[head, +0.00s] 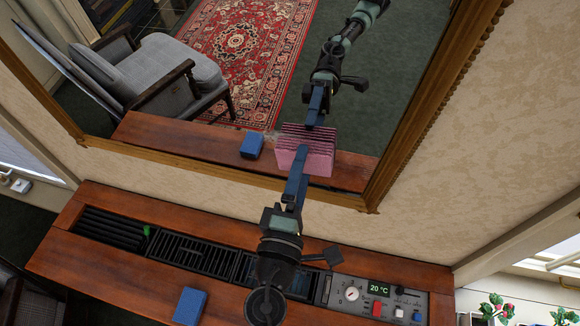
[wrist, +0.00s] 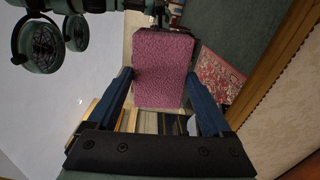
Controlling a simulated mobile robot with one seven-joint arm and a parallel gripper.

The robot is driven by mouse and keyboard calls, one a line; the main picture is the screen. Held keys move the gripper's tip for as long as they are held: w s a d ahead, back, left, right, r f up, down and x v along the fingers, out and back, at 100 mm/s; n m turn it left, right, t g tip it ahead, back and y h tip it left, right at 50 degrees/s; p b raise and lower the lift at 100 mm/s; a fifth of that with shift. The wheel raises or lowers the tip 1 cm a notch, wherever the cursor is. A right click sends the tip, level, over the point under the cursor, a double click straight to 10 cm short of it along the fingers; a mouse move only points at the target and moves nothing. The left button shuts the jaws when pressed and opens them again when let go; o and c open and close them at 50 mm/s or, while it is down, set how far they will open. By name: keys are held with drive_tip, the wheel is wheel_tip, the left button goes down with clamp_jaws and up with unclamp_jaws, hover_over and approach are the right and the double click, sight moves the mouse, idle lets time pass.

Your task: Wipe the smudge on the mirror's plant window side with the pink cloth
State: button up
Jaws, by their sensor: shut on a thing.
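The pink cloth (head: 307,161) is a ridged pad held at the lower right part of the mirror (head: 400,60), close to the glass. Its darker reflection joins it from above, so I cannot tell whether it touches. My gripper (head: 297,188) is shut on the cloth from below; its reflection hangs above. In the wrist view the cloth (wrist: 162,50) sits between the two blue fingers of my gripper (wrist: 160,76). I cannot clearly make out the smudge; the cloth may cover it. Potted plants (head: 497,309) stand by the window at the lower right.
A wooden ledge (head: 60,262) with black vent grilles (head: 180,250) and a control panel (head: 400,298) runs below the mirror. A blue block (head: 190,306) lies on its front edge. The gilt-brown mirror frame (head: 425,110) rises to the right of the cloth. The armchair and rug are reflections.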

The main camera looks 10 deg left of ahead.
drive_tip(key=shift+s+d, duration=0.1)
drive_tip(key=shift+d, duration=0.8)
drive_tip(key=shift+a+r+b, duration=0.1)
drive_tip(key=shift+a+b, duration=0.4)
drive_tip(key=shift+a, duration=1.4)
drive_tip(key=shift+w+a+b, duration=0.2)
drive_tip(key=shift+a+b, duration=0.75)
drive_tip(key=shift+a, duration=2.5)
drive_tip(key=s+b, duration=0.2)
drive_tip(key=s, duration=0.4)
drive_tip(key=shift+a, duration=0.1)
